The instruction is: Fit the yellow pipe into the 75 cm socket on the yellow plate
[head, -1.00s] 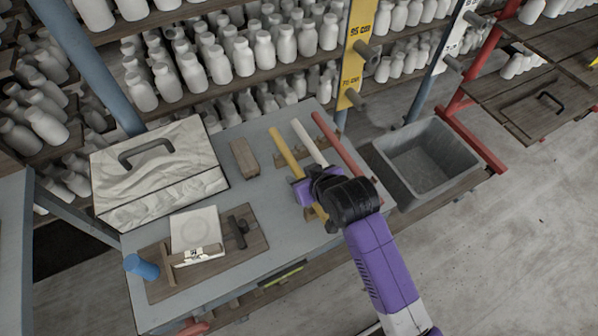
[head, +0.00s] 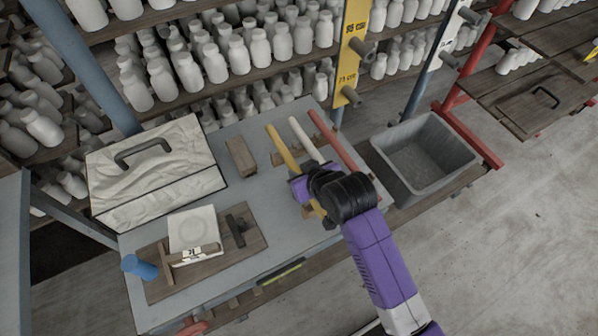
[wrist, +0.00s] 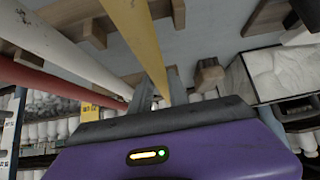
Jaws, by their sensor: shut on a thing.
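The yellow pipe (head: 282,147) lies on the workbench, leftmost of three pipes, beside a white pipe (head: 305,138) and a red pipe (head: 330,138). My gripper (head: 302,188) is shut on the yellow pipe at its near part; the gripper body hides the grip in the head view. In the wrist view the yellow pipe (wrist: 140,40) runs down between the grey fingers (wrist: 158,92).
Wooden notched rests (head: 285,158) lie under the pipes. A grey tub (head: 425,160) stands right of the bench. A white plate (head: 452,30) with sockets is farther right.

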